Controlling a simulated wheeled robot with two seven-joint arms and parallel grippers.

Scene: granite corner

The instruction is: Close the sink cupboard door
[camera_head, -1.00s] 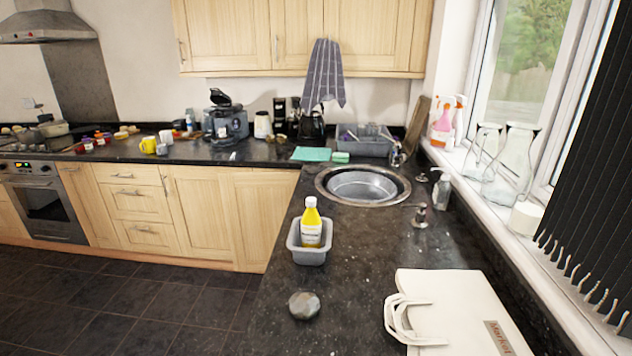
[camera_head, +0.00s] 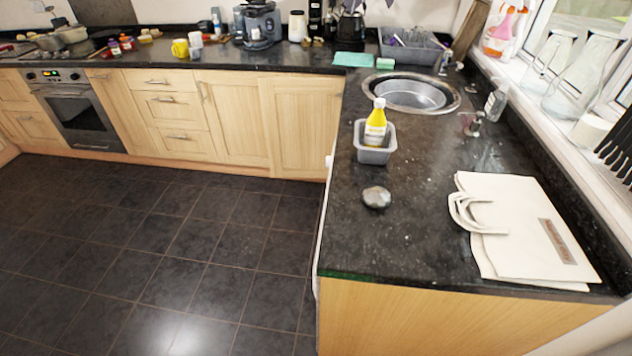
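The sink (camera_head: 412,93) is a round metal basin set in the black counter on the right. The counter front below the sink faces left and is seen almost edge-on, as a thin white strip (camera_head: 321,232) down to the floor. I cannot make out the sink cupboard door or how far open it is. Light wood cupboard doors (camera_head: 232,112) under the back counter appear shut. Neither of my grippers shows in the head view.
The dark tiled floor (camera_head: 165,240) left of the counter is clear. The near counter end is a wood panel (camera_head: 420,322). On the counter are a grey tub (camera_head: 374,154) with a yellow bottle (camera_head: 376,124), a grey stone (camera_head: 376,197) and a white bag (camera_head: 530,232). An oven (camera_head: 76,112) stands at the left.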

